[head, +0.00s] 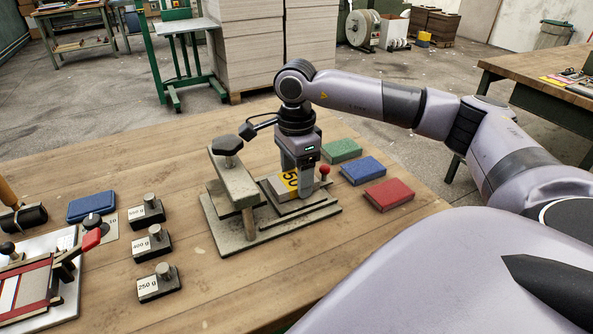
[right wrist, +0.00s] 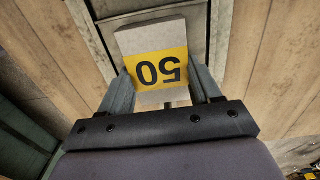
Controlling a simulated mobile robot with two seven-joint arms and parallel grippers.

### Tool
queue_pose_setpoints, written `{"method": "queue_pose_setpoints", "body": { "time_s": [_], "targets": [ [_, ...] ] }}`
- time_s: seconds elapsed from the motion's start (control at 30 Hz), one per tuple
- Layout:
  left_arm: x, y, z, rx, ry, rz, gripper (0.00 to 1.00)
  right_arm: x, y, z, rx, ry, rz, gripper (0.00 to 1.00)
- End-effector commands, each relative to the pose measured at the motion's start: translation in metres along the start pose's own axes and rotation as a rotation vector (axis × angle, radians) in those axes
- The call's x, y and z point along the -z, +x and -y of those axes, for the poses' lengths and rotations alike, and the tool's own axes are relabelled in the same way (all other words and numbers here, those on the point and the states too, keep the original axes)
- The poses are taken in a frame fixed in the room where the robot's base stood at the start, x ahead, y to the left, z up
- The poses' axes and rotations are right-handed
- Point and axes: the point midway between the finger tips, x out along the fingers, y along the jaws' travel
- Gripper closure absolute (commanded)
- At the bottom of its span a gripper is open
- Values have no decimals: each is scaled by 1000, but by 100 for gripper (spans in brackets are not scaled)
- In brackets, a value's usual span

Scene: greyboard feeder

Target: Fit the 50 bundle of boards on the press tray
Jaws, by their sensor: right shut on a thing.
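The 50 bundle (head: 274,186) is a grey block of boards with a yellow band marked 50. It is at the press tray (head: 306,205), inside the greenish press (head: 235,190) in the middle of the table. My right gripper (head: 298,182) points down over the tray and is shut on the bundle. In the right wrist view the bundle (right wrist: 152,40) sits between the two fingers, its band facing the camera. I cannot tell whether the bundle rests fully on the tray. My left gripper is not in view.
Green (head: 341,150), blue (head: 363,170) and red (head: 389,194) blocks lie right of the press. Several labelled weights, one marked 250 g (head: 158,284), stand to its left. A red-handled device (head: 40,280) is at the left edge. The front middle of the table is clear.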

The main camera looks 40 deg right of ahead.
Motion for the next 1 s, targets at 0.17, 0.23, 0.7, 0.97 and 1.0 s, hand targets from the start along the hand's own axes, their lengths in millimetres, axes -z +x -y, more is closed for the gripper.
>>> {"method": "queue_pose_setpoints", "body": {
  "time_s": [0.17,0.23,0.7,0.97,1.0],
  "targets": [
    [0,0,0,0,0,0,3,0,2,0,0,0,0,68],
    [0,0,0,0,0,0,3,0,2,0,0,0,0,68],
    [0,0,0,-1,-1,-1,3,0,2,0,0,0,0,7],
    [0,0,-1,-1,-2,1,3,0,-3,0,2,0,1,7],
    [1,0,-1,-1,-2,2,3,0,-8,1,3,0,1,7]
  ]
}}
